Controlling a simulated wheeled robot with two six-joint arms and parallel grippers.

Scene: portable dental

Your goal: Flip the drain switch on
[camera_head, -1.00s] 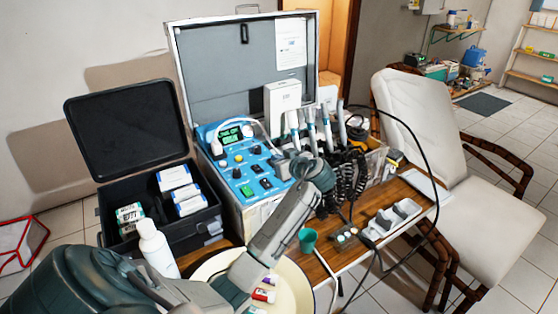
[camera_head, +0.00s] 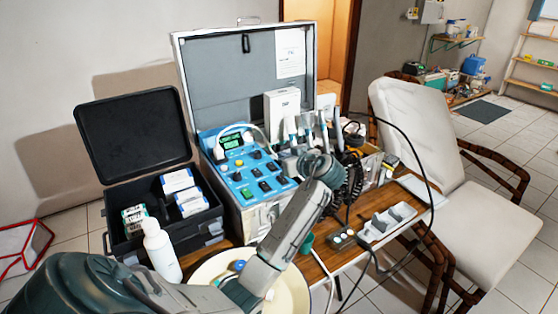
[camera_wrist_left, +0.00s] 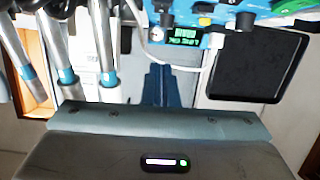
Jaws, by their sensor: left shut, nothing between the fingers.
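The blue control panel (camera_head: 232,181) carries several dark rocker switches (camera_head: 264,186), a yellow knob and a green-lit display (camera_head: 231,142). I cannot read the labels, so I cannot tell which switch is the drain one. My left gripper (camera_head: 290,163) is by the panel's right edge, partly hidden behind its own wrist. In the left wrist view its fingers (camera_wrist_left: 158,85) are shut and empty, with the panel (camera_wrist_left: 218,38) and display (camera_wrist_left: 187,36) upside down beyond them. My right gripper is not in view.
Dental handpieces (camera_head: 325,130) and coiled cables stand right of the panel, close to my gripper. A white bottle (camera_head: 160,248), a black open case (camera_head: 165,225) and a round cream tray (camera_head: 290,290) lie left and in front. A white chair (camera_head: 410,125) stands right.

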